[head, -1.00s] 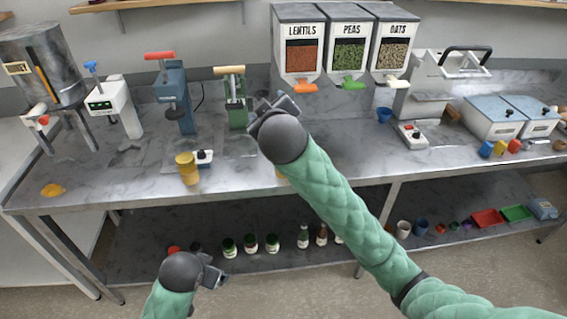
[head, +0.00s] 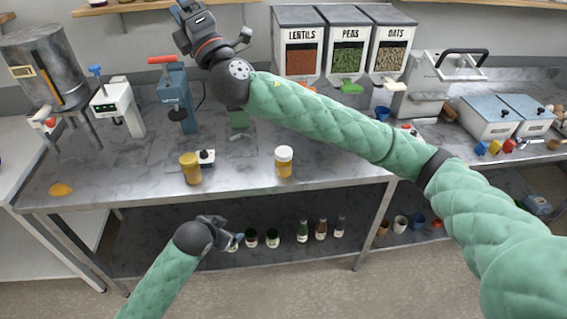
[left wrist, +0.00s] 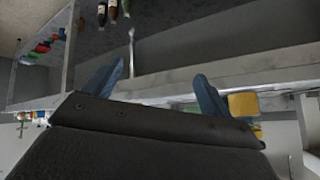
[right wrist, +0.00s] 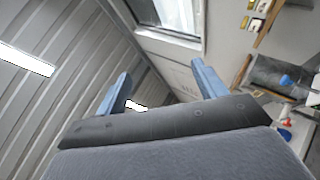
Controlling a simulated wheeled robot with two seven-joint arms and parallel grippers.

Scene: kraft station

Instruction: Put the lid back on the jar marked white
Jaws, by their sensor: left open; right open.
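A yellow jar (head: 191,170) stands upright on the steel table in the head view. No readable mark shows on either. A flat yellow-orange piece (head: 60,189) lies at the table's left; I cannot tell if it is a lid. My left gripper (head: 222,232) is open and empty, low before the table's front edge; its spread fingers show in the left wrist view (left wrist: 158,85). My right gripper (head: 188,8) is open, raised high above the back of the table; its fingers show empty in the right wrist view (right wrist: 162,88).
A small white device (head: 205,158) stands by the left jar. Dispensers (head: 350,45) line the back. The lower shelf holds several bottles (head: 303,231). The table between the jars is clear.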

